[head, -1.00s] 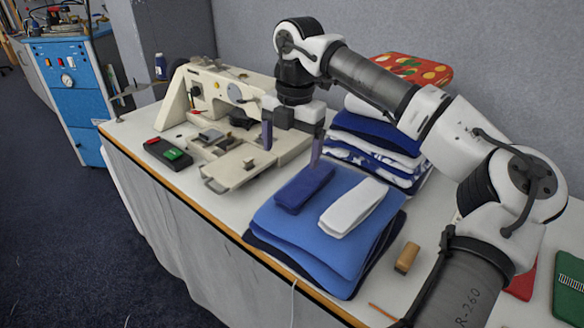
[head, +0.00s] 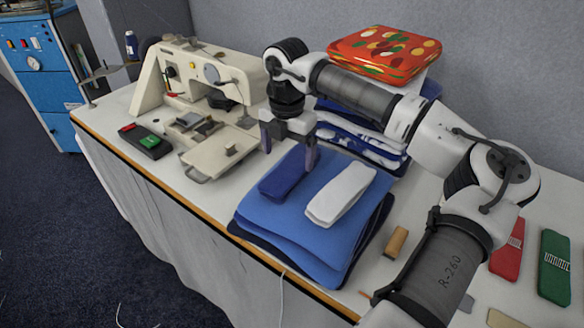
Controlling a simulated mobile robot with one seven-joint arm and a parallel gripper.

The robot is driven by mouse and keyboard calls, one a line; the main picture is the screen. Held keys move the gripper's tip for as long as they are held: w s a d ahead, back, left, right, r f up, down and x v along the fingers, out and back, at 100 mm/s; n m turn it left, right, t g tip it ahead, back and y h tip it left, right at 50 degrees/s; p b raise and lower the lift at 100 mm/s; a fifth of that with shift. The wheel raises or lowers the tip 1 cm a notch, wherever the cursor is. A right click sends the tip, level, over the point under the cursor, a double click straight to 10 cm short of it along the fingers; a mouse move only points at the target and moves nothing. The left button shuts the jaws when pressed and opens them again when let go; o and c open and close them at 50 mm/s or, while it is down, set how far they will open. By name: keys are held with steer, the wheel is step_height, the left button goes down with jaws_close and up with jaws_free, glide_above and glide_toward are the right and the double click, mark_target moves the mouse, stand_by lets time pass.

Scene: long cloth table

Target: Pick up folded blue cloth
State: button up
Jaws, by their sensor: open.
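The folded blue cloth (head: 286,176) is a small dark blue bundle in the head view. It lies on top of a lighter blue folded cloth stack (head: 275,221), left of a folded white cloth (head: 341,193). My gripper (head: 288,156) points down over the far end of the dark blue cloth. Its two fingers are apart, one to the left and one to the right, and nothing shows held between them. I cannot tell whether a fingertip touches the cloth.
A cream sewing machine (head: 205,75) stands left of my gripper, with a black box (head: 146,141) beside it. Patterned folded cloths (head: 352,140) and a red dotted one (head: 384,54) are stacked behind. A wooden block (head: 396,242) and red (head: 507,250) and green (head: 554,268) pieces lie right.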

mark_target(288, 170)
steer(key=f, duration=0.1)
steer(key=f+p, duration=0.1)
steer(key=f, duration=0.2)
steer(key=shift+s+f, duration=0.3)
steer(key=shift+f, duration=0.1)
steer(key=c, duration=1.1)
steer(key=shift+r, duration=0.1)
